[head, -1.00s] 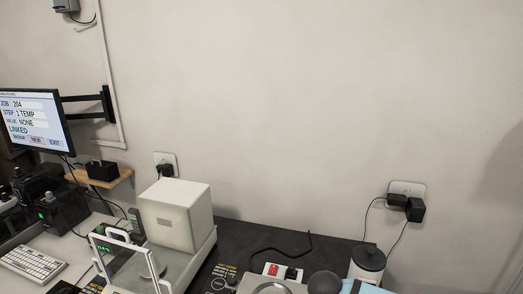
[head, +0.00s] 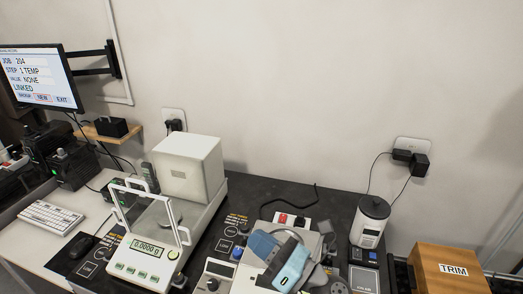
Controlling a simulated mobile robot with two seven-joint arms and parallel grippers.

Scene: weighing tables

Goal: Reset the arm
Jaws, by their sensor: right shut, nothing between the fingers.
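My right gripper (head: 264,245), blue with a light blue body, shows at the bottom centre. It is shut and empty, above the bench devices, and covers part of a grey-white device behind it. I cannot tell whether it touches anything. My left gripper is not in view.
An analytical balance (head: 144,269) reading 0.0000 g stands left of the gripper, with a cream box (head: 189,166) behind it. A white canister (head: 370,222) with a dark lid and a wooden TRIM box (head: 453,270) are to the right.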

